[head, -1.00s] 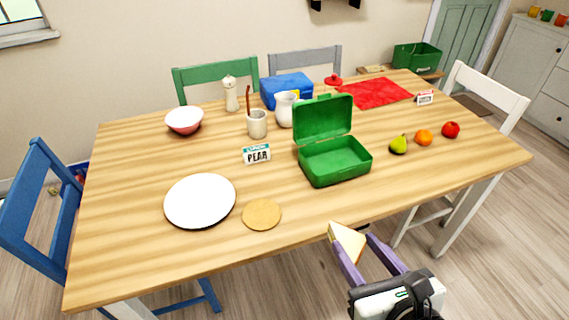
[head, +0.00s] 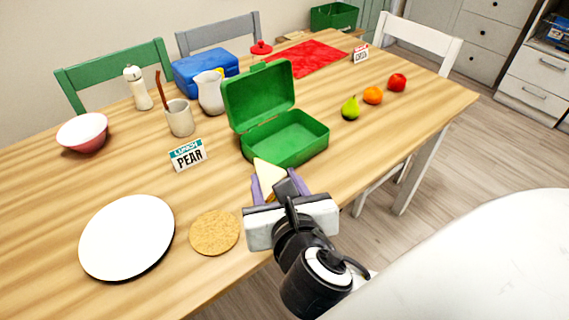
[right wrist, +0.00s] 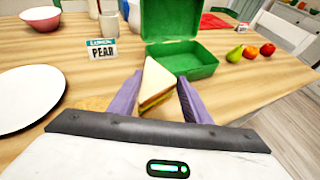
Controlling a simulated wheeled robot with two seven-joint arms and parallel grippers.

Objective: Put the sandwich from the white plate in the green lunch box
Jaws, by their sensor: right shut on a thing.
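The sandwich (head: 267,177) is a pale triangular wedge held in my right gripper (head: 280,186), just in front of the green lunch box. In the right wrist view the sandwich (right wrist: 156,84) stands upright between the purple fingers (right wrist: 157,98). The green lunch box (head: 284,140) stands on the table with its lid raised at the back left and its inside empty; it also shows in the right wrist view (right wrist: 183,59). The white plate (head: 127,237) is empty at the front left. My left gripper is not in view.
A round cork mat (head: 214,232) lies right of the plate. A "PEAR" sign (head: 188,155) stands left of the box. A pear (head: 350,108), orange (head: 373,95) and apple (head: 397,82) lie right of it. A cup (head: 180,118) and white jug (head: 210,92) stand behind.

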